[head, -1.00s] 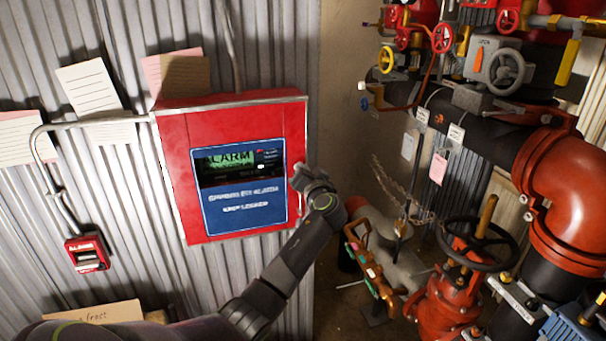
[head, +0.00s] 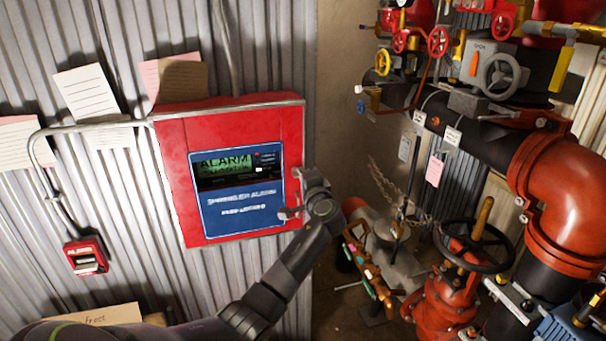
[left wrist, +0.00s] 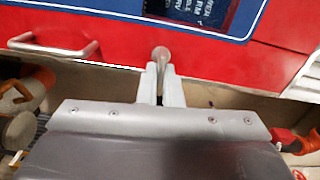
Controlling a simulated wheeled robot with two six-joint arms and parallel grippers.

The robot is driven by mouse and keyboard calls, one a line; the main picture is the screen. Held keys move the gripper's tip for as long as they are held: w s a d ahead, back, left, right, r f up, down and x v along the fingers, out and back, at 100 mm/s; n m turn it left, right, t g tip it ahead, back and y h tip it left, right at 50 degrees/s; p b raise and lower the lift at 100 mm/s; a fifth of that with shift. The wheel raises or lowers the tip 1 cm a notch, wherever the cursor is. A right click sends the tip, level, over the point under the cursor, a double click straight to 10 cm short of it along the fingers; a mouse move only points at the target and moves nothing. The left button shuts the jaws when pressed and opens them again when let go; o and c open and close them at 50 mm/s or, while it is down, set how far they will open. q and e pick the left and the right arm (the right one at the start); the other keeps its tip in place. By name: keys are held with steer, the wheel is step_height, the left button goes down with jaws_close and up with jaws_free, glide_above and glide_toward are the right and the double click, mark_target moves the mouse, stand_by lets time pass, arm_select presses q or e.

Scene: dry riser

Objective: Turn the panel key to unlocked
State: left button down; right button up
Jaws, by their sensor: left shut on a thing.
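The red alarm panel (head: 174,160) hangs on the corrugated wall, with a lit green "ALARM" screen (head: 222,165) above a blue label (head: 240,217). My left gripper (head: 288,213) is at the panel's lower right edge. In the left wrist view my left gripper (left wrist: 161,80) is shut on the panel key (left wrist: 161,55), whose rounded grey end shows at the fingertips against the red panel (left wrist: 110,22). The key is hidden in the head view, and I cannot tell its lock position. My right gripper is not in view.
A silver handle (left wrist: 52,49) is left of the gripper in the wrist view. A small red alarm box (head: 86,256) is at lower left. Red pipework (head: 555,185) and a black handwheel (head: 478,246) stand at the right. Paper notes hang around the panel.

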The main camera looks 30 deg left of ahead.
arm_select(q)
steer(key=shift+f+m, duration=0.1)
steer(key=shift+m, duration=0.4)
steer(key=c, duration=1.6)
jaws_free()
steer(key=b+v, duration=0.5)
steer(key=v, duration=1.2)
steer(key=shift+s, duration=0.2)
